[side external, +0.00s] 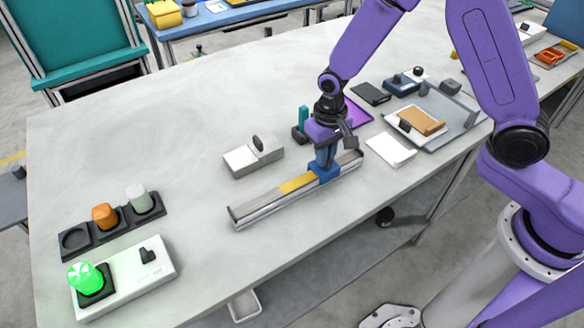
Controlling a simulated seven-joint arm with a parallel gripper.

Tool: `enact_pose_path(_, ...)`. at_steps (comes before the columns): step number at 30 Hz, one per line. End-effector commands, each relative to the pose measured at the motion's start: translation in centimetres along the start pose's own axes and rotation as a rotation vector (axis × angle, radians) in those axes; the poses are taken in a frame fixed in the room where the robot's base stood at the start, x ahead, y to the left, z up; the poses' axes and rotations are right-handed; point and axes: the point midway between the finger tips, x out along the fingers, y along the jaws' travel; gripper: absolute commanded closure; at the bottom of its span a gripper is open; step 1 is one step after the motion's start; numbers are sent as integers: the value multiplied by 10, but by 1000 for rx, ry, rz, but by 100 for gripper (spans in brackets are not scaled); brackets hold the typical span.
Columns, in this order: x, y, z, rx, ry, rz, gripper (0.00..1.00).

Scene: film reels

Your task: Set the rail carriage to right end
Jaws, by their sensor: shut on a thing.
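The rail (262,208) is a long silver bar with dark end caps lying on the grey table. A yellow band (297,184) marks a stretch near its middle. The blue carriage (323,171) sits on the rail just right of the yellow band, short of the rail's right end (355,156). My gripper (325,155) points down from above and is shut on the carriage's upright part. The fingertips are partly hidden against the blue carriage.
A grey box with a black knob (254,156) stands behind the rail. A white panel with a green button (86,278) and a black tray with orange and white pieces (106,217) are at left. A white plate (391,149) and grey tray (463,118) lie right.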

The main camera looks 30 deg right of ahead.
Motion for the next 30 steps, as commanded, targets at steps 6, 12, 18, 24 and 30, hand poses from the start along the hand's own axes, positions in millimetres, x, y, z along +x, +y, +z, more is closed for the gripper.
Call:
enact_pose_path(6, 0, 49, 0, 5, -3, 1, 100)
enact_pose_path(12, 0, 71, 0, 2, -1, 0, 100)
enact_pose_path(18, 0, 78, 0, 1, -2, 1, 100)
enact_pose_path(24, 0, 80, 0, 1, -2, 2, 100)
enact_pose_path(30, 0, 80, 0, 2, -2, 2, 61)
